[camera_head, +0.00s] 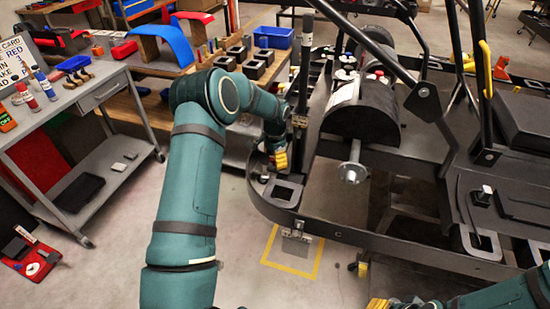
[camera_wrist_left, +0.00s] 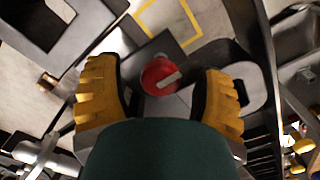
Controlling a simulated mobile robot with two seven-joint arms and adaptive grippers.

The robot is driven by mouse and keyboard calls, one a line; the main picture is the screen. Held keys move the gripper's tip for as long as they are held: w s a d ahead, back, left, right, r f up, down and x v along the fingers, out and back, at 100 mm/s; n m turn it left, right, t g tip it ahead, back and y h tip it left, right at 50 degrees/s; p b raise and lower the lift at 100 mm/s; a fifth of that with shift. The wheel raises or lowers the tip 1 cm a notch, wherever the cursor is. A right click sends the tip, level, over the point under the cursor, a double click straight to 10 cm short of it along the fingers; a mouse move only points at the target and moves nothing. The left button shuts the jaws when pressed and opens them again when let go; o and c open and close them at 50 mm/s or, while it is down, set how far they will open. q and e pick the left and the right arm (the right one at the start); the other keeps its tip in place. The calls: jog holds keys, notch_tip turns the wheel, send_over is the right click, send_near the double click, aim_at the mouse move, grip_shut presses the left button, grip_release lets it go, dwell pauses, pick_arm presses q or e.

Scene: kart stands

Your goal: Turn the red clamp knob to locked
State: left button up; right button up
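The red clamp knob (camera_wrist_left: 160,76) is round with a pale bar across its face, slanting up to the right in the left wrist view. My left gripper (camera_wrist_left: 164,70) is open, with one yellow finger on each side of the knob and visible gaps between. In the head view my left gripper (camera_head: 278,158) is low at the near left corner of the black kart stand (camera_head: 335,147); the knob is not visible there, apparently behind the gripper. Only part of my right gripper (camera_head: 395,303) shows at the bottom edge, so its opening is unclear.
A black upright post (camera_head: 303,70) stands close beside my left gripper. A black drum with a metal shaft (camera_head: 353,172) lies on the stand to the right. A grey cart (camera_head: 100,90) and a wooden bench (camera_head: 170,62) stand left.

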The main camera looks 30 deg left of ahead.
pick_arm(q)
jog(key=shift+r, duration=0.1)
jog(key=shift+r, duration=3.7)
jog(key=shift+s, duration=0.1)
